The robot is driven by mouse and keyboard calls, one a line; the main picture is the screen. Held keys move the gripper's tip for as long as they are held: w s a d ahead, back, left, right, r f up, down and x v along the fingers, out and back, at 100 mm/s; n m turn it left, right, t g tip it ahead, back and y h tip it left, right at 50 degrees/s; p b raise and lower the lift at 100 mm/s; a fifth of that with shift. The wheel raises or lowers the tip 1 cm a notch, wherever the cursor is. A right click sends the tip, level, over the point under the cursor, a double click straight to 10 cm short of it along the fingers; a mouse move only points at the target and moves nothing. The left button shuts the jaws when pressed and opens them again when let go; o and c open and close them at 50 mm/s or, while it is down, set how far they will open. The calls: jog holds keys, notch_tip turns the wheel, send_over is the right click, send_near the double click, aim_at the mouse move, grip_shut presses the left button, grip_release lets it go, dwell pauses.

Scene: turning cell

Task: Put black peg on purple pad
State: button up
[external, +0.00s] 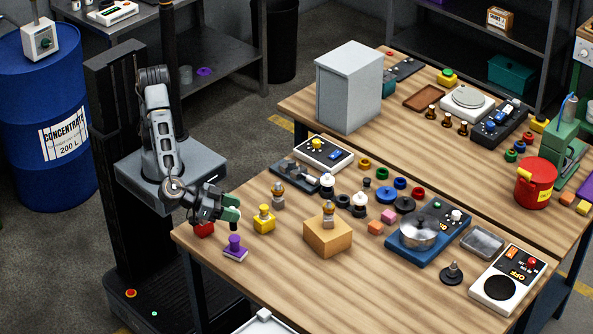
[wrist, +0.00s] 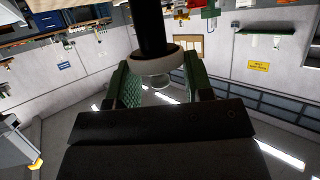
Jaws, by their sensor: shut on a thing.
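My gripper (external: 232,208), with green fingers, is shut on the black peg (wrist: 152,30). In the wrist view the peg is a dark cylinder with a white collar, held between the fingers. In the external view the fingers and arm hide most of it; a dark end shows below them.
A yellow block with a knob (external: 264,219) and a wooden block (external: 327,237) are to the right. Bare tabletop (external: 285,275) lies to the pad's front right.

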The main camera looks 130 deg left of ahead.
jog(key=shift+w+f, duration=0.1)
jog(key=shift+f, duration=1.45)
jog(key=shift+f, duration=0.2)
jog(key=o, duration=1)
